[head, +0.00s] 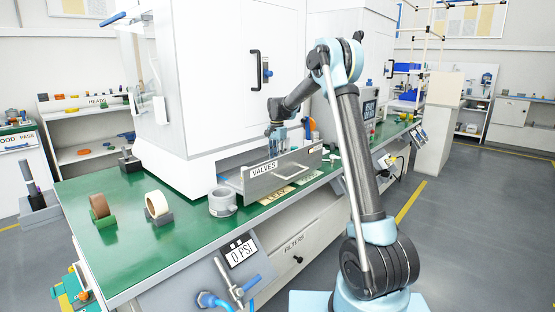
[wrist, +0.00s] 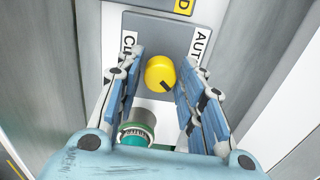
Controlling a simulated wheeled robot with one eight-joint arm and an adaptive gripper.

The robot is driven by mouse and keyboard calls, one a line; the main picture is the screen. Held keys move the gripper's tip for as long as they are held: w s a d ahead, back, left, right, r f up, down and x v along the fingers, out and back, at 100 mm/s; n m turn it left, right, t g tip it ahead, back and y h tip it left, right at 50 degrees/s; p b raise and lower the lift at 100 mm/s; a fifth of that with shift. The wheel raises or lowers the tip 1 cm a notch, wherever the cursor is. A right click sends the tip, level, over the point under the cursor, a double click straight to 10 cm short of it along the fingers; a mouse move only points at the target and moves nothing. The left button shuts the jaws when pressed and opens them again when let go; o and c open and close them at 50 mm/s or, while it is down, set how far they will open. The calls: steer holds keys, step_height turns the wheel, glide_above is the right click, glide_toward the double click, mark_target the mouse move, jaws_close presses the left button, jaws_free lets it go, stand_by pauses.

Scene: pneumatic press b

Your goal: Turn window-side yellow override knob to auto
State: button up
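In the wrist view a round yellow knob (wrist: 160,74) sits on a grey plate (wrist: 160,28). A dark mark on the knob points toward its lower right edge. Lettering reading "AUT", partly covered, is at the knob's upper right, and lettering starting with "CL" is at its upper left. My gripper (wrist: 162,58) is open, with one blue finger on each side of the knob. A gap shows on both sides of it. In the head view my gripper (head: 277,138) is down behind the VALVES drawer, and the knob is hidden there.
A teal button (wrist: 135,137) in a ring lies below the knob, close to the left finger. Another yellow part (wrist: 184,6) is at the top edge. In the head view the VALVES drawer (head: 284,176) stands before my gripper, and the white press cabinet (head: 205,80) is behind.

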steer(key=c, duration=0.5)
steer(key=shift+n, duration=0.3)
steer(key=n, duration=1)
steer(key=shift+n, duration=0.3)
steer(key=n, duration=0.4)
steer(key=shift+n, duration=0.3)
steer(key=o, duration=1.1)
